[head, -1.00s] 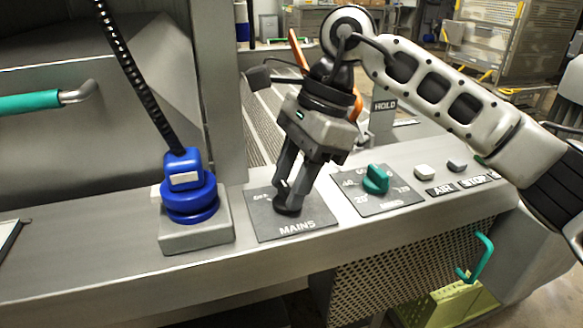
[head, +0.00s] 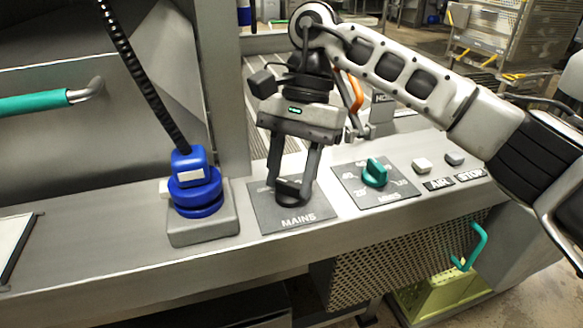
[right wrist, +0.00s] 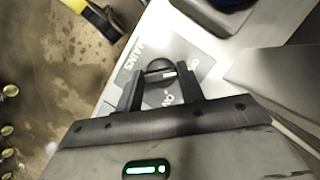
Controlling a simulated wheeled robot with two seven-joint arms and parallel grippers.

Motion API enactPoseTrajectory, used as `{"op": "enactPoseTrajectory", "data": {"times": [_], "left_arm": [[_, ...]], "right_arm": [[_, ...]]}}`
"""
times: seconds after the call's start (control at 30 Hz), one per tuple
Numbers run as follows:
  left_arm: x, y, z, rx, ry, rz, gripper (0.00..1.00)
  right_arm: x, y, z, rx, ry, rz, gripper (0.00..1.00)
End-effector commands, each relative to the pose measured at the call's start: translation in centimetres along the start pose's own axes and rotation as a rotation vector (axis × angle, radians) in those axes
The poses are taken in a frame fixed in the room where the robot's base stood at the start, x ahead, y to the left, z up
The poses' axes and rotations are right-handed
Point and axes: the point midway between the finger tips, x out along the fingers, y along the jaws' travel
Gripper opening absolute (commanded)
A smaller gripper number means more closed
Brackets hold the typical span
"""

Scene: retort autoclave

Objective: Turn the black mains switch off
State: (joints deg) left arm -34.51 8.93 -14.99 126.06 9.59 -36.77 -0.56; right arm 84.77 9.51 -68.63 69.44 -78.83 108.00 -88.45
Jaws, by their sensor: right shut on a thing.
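The black mains switch (head: 289,190) is a round knob on a dark plate (head: 300,222) marked MAINS, on the grey console. It also shows in the right wrist view (right wrist: 160,68), with a pale mark on its top. My right gripper (head: 290,195) points down over the plate and is shut on the switch, one finger on each side. In the right wrist view my right gripper (right wrist: 163,85) has its fingers either side of the knob. The fingers partly hide the knob and the plate's lettering. My left gripper is not in view.
A blue round plug (head: 195,190) with a black corded hose stands on a grey block left of the plate. A teal timer knob (head: 375,173) sits on the plate to the right, beside the AIR (head: 422,165) and STOP (head: 455,158) buttons. A teal handle (head: 477,245) juts from the console's front.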

Motion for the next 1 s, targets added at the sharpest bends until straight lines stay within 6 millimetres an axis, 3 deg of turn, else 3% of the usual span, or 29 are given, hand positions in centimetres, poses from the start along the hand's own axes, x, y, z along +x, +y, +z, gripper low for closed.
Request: {"op": "enactPoseTrajectory", "data": {"times": [0.5, 0.53, 0.6, 1.0], "left_arm": [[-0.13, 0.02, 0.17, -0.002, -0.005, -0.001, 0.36], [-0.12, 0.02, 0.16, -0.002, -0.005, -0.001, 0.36], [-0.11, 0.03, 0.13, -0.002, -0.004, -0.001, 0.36], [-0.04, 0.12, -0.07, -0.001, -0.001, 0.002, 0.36]], "right_arm": [[-0.1, -0.02, -0.02, -0.02, 0.003, 0.006, 0.15], [-0.1, -0.02, -0.02, -0.02, 0.003, 0.006, 0.41], [-0.1, -0.02, -0.02, -0.02, 0.003, 0.006, 0.6], [-0.08, -0.02, -0.02, -0.018, 0.001, 0.007, 0.6]]}}
